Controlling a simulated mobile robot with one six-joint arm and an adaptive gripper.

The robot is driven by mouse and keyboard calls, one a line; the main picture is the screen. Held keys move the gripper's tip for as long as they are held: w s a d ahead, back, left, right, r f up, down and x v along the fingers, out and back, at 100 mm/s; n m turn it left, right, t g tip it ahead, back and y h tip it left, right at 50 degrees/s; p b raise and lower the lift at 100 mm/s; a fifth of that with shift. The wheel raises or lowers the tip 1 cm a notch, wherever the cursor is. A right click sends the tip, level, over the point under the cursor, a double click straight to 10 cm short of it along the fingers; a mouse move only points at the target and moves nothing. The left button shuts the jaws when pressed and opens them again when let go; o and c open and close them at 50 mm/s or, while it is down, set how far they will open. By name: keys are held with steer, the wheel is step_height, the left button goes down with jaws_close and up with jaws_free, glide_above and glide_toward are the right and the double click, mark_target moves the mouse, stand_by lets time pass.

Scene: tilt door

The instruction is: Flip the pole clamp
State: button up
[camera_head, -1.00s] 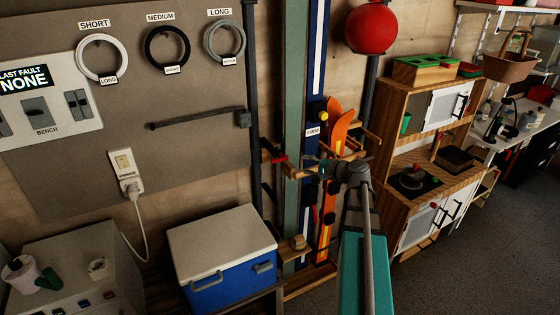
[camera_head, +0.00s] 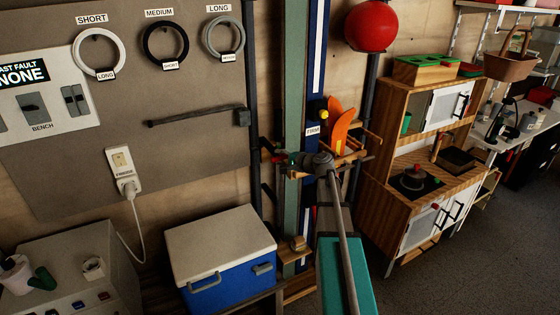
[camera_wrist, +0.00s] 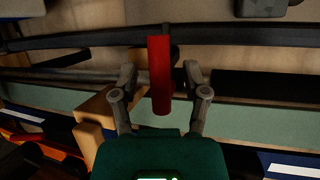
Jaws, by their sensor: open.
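The pole clamp shows as a red lever (camera_wrist: 160,75) in the middle of the wrist view, at a dark pole (camera_wrist: 90,41) that crosses that picture. In the head view only a small red bit of the clamp (camera_head: 280,158) shows beside the pole. My gripper (camera_wrist: 160,74) is open, with one finger on each side of the red lever. There are visible gaps between the lever and both fingers. In the head view my gripper (camera_head: 288,160) is at the pole and partly hides the clamp. The clamp's body is hard to make out.
A wooden bracket (camera_wrist: 97,107) is close to my left finger in the wrist view. Orange skis (camera_head: 340,122) stand in a rack right of the green post (camera_head: 294,100). A blue cooler (camera_head: 222,258) stands below left. A toy kitchen (camera_head: 395,185) is at the right.

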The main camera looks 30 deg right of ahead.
steer(key=shift+w+a, duration=0.1)
steer(key=shift+w, duration=0.1)
jaws_close()
stand_by(0.3)
